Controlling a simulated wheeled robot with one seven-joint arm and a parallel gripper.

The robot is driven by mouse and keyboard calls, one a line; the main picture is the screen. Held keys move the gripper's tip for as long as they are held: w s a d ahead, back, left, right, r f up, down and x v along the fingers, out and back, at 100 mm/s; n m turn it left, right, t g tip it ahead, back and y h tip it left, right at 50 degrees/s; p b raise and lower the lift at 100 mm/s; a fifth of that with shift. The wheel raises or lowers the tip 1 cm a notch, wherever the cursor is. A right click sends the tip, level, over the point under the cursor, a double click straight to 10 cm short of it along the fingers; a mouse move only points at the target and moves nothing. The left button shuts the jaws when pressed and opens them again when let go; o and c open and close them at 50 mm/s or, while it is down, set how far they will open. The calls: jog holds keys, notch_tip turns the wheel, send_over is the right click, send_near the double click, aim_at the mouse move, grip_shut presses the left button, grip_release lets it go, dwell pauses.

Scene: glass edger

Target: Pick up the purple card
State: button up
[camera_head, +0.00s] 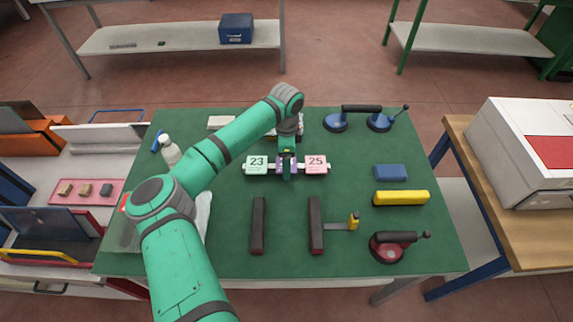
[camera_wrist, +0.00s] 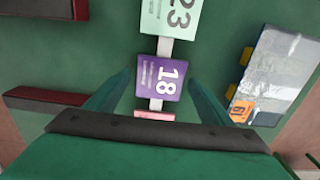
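The purple card (camera_wrist: 158,78), marked 18, lies between a mint card marked 23 (camera_wrist: 171,14) and a pink card (camera_wrist: 155,116) in the wrist view. Pale strips join the three in a row. In the head view the purple card (camera_head: 279,161) is mostly hidden by my gripper, with the mint card (camera_head: 257,164) on its left and the pink card (camera_head: 316,164) on its right. My gripper (camera_wrist: 159,80) is open, its fingers on either side of the purple card with gaps between. It also shows in the head view (camera_head: 287,174). I cannot tell its height above the card.
Two dark bars (camera_head: 258,226) (camera_head: 316,226) lie nearer on the green table (camera_head: 350,262). A blue block (camera_head: 390,172), a yellow block (camera_head: 401,198) and a red suction cup (camera_head: 390,250) are right. A blue double suction lifter (camera_head: 337,122) is behind.

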jog(key=c, duration=0.8)
jog(key=shift+r, duration=0.2)
